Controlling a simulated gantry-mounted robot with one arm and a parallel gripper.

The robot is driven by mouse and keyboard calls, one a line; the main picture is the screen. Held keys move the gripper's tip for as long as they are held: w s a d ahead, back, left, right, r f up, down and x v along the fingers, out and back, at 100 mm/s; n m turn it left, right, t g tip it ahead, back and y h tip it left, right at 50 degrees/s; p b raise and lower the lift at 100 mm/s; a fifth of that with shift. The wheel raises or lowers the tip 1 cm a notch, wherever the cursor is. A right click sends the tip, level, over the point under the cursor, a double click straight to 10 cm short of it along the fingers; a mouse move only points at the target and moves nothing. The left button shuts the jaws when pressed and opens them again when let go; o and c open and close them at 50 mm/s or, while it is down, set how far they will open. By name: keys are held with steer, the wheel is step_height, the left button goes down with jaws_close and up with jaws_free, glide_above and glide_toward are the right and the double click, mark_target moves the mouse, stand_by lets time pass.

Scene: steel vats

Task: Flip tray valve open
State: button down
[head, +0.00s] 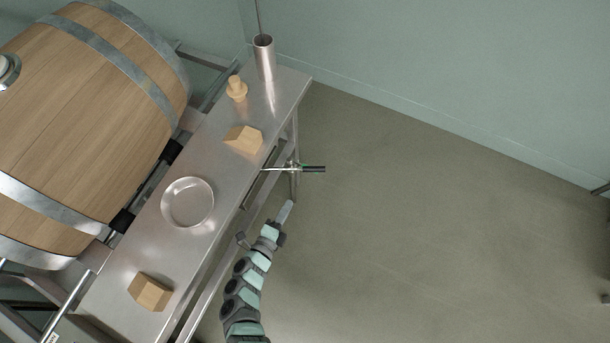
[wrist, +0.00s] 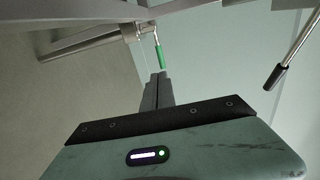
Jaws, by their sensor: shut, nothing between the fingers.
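The tray valve (head: 293,167) sits at the right side of the steel bench, with a thin metal rod to its left and a black-ended handle (head: 314,169) pointing right. My gripper (head: 289,204) is shut and empty, below the valve in the head view and apart from the handle. In the wrist view the closed fingers (wrist: 158,76) point up the picture. A green-sleeved part (wrist: 160,54) shows just beyond their tips; I cannot tell whether they touch. A metal rod with a black grip (wrist: 276,77) hangs at the right, clear of the fingers.
The steel bench (head: 222,165) carries a round dish (head: 187,202), wooden blocks (head: 243,139) (head: 150,291), a wooden bung (head: 236,88) and a metal cylinder (head: 264,58).

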steer(key=b+x, duration=0.4)
steer(key=x, duration=1)
steer(key=shift+d, duration=0.1)
